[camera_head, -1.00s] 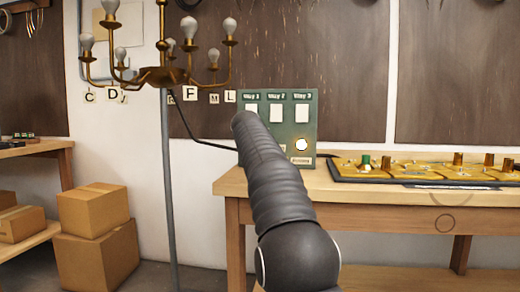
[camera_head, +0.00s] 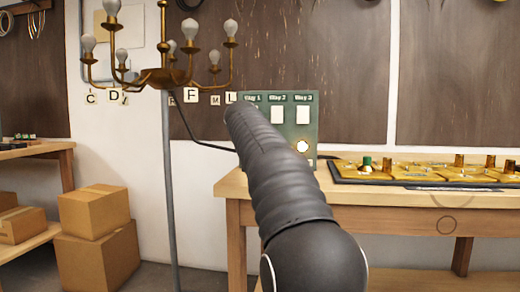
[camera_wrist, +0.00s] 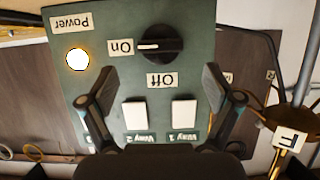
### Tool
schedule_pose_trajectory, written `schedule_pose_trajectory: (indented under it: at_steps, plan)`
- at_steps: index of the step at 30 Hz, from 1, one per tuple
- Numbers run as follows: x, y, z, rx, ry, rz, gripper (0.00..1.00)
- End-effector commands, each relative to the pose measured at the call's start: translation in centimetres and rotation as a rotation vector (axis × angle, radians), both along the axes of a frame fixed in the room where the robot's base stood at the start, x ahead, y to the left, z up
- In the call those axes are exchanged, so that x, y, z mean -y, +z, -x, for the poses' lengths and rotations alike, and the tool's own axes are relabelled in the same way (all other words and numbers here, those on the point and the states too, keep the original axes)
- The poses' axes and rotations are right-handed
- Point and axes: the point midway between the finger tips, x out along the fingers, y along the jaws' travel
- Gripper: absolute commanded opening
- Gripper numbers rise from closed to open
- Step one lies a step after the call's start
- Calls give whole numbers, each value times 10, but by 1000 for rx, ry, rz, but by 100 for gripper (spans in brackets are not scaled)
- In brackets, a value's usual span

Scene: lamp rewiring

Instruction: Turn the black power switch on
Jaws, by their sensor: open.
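The black power switch (camera_wrist: 160,45) is a round knob on the green panel (camera_wrist: 200,15); the wrist view shows it upside down. Its white pointer line faces the "On" label (camera_wrist: 120,47), and the "Off" label (camera_wrist: 162,80) lies a quarter turn away. The round power light (camera_wrist: 78,60) shows bright white with a yellowish rim. My gripper (camera_wrist: 160,88) is open and empty, with its fingers spread wide and the knob beyond them, apart from both. In the head view my arm hides the knob and the gripper; the panel (camera_head: 308,97) and light (camera_head: 302,146) partly show.
White rocker switches (camera_wrist: 134,115) sit between my fingers in the wrist view. A brass chandelier (camera_head: 165,77) with several bulbs stands left of the panel. Yellow boards on a black tray (camera_head: 345,181) lie on the bench (camera_head: 300,190) at right. Cardboard boxes (camera_head: 93,210) sit at left.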

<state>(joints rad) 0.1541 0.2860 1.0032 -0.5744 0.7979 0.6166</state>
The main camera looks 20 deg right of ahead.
Motion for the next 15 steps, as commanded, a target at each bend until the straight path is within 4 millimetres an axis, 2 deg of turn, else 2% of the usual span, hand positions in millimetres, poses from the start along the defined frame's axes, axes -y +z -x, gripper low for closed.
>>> schedule_pose_trajectory:
  at_steps: [6, 15]
  plan:
    - [-19, 14, 28, 1, 1, 0, 90]
    - [-27, 19, 40, -1, 1, -1, 90]
